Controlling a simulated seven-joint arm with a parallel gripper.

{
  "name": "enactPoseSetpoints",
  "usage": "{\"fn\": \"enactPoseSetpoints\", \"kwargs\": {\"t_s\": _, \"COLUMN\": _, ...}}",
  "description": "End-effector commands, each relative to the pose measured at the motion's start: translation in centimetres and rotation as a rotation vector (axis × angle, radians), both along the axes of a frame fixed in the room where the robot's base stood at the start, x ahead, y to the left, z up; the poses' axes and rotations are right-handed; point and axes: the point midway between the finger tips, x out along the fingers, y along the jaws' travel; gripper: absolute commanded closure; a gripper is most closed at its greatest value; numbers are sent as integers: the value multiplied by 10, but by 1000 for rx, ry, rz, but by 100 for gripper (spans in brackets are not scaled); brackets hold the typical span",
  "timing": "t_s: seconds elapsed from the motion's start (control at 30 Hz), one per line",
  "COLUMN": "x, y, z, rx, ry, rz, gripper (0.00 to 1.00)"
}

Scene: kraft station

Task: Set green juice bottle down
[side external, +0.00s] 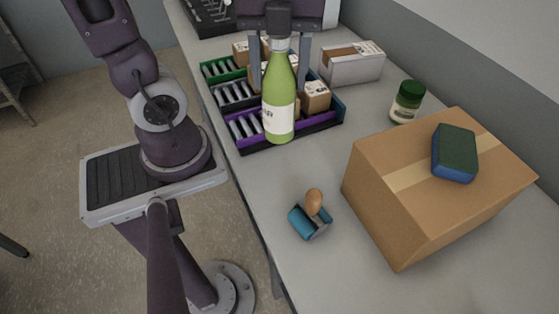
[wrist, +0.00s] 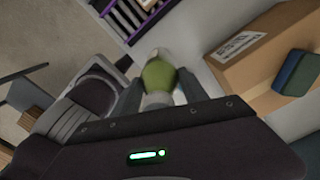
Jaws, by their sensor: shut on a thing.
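The green juice bottle (side external: 279,85) is upright, with a white label and a pale cap, in the side external view. My gripper (side external: 280,78) comes from above with one finger on each side of the bottle and is shut on it. The bottle's base overlaps the front of the organizer in the picture; I cannot tell whether it touches anything below. In the wrist view the bottle (wrist: 158,76) shows from above as a green shape between the fingers (wrist: 158,92); its lower part is hidden.
A compartmented organizer (side external: 330,122) with small boxes stands behind the bottle. A white carton (side external: 352,64), a green-lidded jar (side external: 407,102) and a large cardboard box (side external: 410,205) with a sponge (side external: 454,153) stand rightward. The table (side external: 325,165) between is clear.

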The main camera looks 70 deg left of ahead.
Motion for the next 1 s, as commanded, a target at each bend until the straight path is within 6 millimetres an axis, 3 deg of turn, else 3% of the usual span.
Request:
{"fn": "enactPoseSetpoints", "kwargs": {"t_s": 0.2, "x": -1, "y": 0, "z": -49, "rx": -1, "ry": 9, "rz": 0, "gripper": 100}}
{"fn": "enactPoseSetpoints", "kwargs": {"t_s": 0.5, "x": -1, "y": 0, "z": -102, "rx": 0, "ry": 6, "rz": -1, "gripper": 100}}
{"fn": "enactPoseSetpoints", "kwargs": {"t_s": 0.87, "x": 0, "y": 1, "z": -112, "rx": 3, "ry": 1, "rz": 3, "gripper": 100}}
{"fn": "enactPoseSetpoints", "kwargs": {"t_s": 0.9, "x": 0, "y": 1, "z": -112, "rx": 4, "ry": 0, "rz": 1, "gripper": 45}}
{"fn": "enactPoseSetpoints", "kwargs": {"t_s": 1.0, "x": 0, "y": 0, "z": -112, "rx": 4, "ry": 0, "rz": -1, "gripper": 27}}
